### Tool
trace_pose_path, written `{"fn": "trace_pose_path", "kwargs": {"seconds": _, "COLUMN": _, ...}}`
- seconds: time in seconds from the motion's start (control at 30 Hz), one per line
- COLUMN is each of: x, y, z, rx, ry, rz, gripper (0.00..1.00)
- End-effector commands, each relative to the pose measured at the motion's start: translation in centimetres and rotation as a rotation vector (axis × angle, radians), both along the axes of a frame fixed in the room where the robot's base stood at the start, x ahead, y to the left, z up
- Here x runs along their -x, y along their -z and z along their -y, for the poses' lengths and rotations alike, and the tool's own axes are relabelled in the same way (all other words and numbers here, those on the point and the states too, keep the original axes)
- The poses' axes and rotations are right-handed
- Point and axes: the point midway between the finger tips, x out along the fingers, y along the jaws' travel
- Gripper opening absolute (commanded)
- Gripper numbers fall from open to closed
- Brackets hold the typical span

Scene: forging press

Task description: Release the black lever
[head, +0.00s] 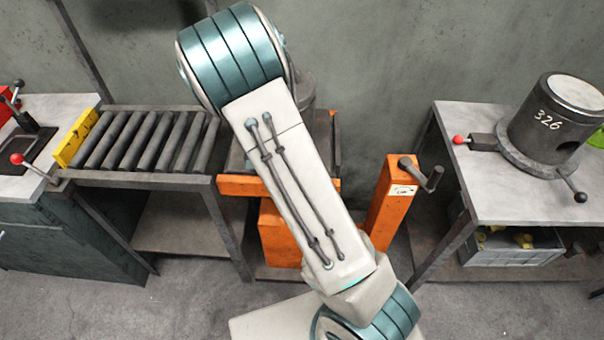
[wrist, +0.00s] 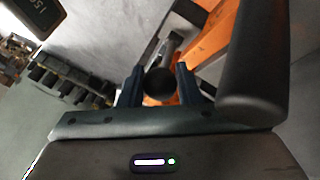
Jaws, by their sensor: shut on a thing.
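The black lever (wrist: 159,85) shows in the wrist view as a round dark knob end-on, with a grey metal rod behind it. My gripper (wrist: 158,84) has its two dark blue fingers on either side of the knob and is shut on it. In the head view my arm's white link and teal joints cross the middle of the picture. They hide my gripper, and I cannot make out the held lever there.
Orange metalwork lies behind the knob, and a large dark cylinder (wrist: 252,65) stands close on the right in the wrist view. In the head view an orange post (head: 388,205) carries a crank (head: 428,178). A roller table (head: 140,141) is left, a table with a die (head: 548,118) right.

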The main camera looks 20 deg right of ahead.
Motion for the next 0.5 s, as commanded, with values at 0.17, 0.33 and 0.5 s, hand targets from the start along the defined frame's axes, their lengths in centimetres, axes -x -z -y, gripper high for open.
{"fn": "trace_pose_path", "kwargs": {"seconds": 0.17, "x": 0.13, "y": 0.23, "z": 0.57, "rx": 0.028, "ry": 0.02, "rz": -0.014, "gripper": 0.0}}
{"fn": "trace_pose_path", "kwargs": {"seconds": 0.33, "x": 0.18, "y": 0.28, "z": 0.57, "rx": 0.033, "ry": 0.021, "rz": -0.018, "gripper": 0.0}}
{"fn": "trace_pose_path", "kwargs": {"seconds": 0.5, "x": 0.24, "y": 0.35, "z": 0.46, "rx": 0.032, "ry": 0.018, "rz": -0.019, "gripper": 0.0}}
